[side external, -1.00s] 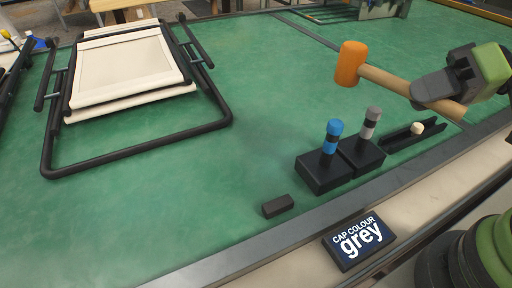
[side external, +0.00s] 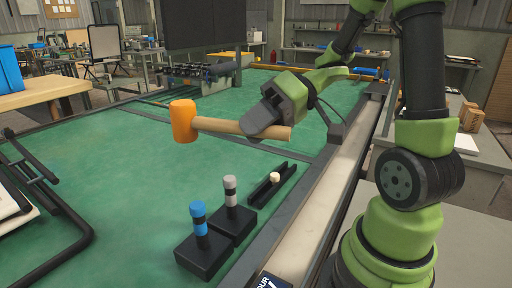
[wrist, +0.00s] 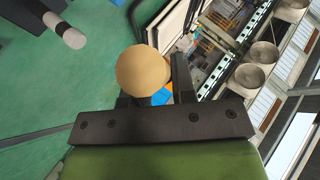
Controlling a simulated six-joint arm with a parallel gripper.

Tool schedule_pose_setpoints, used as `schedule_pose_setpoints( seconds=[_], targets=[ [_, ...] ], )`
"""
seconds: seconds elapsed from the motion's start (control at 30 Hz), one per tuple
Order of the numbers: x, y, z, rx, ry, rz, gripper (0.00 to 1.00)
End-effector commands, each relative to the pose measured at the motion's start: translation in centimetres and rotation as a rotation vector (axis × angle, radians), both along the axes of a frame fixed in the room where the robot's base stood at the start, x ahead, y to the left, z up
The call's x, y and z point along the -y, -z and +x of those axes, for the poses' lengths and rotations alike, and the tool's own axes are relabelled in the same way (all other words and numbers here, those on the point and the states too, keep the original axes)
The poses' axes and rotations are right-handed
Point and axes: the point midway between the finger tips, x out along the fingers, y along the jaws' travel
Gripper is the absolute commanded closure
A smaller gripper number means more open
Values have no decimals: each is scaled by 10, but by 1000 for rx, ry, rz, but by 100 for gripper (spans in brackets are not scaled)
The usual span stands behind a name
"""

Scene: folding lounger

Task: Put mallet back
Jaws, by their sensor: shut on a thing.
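The mallet has an orange head (side external: 184,121) and a pale wooden handle (side external: 218,125). My gripper (side external: 262,126) is shut on the handle, and the mallet hangs roughly level above the green table, head to the left. In the wrist view the round tan handle end (wrist: 143,70) shows in front of my gripper's fingers, hiding much of the grip. Below stand two black blocks with posts, one with a blue cap (side external: 197,208) and one with a grey cap (side external: 230,182). A black trough (side external: 270,186) lies to their right, with a small cream knob (side external: 275,177) in it.
The lounger's black frame (side external: 62,255) is partly in view at lower left. A dark sign (side external: 270,281) is cut off at the bottom edge; earlier it read "CAP COLOUR grey". The green table top (side external: 130,165) is clear left of the blocks. A metal rail runs along the near edge.

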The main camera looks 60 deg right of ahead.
Motion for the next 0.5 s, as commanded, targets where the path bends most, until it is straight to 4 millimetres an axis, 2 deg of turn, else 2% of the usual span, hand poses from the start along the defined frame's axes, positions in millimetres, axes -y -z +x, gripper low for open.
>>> schedule_pose_setpoints(
  seconds=[0.27, 0.5],
  targets=[
    [-41, -2, 52, -4, 44, 4, 100],
    [-108, -4, 89, -10, 108, 4, 100]
  ],
)
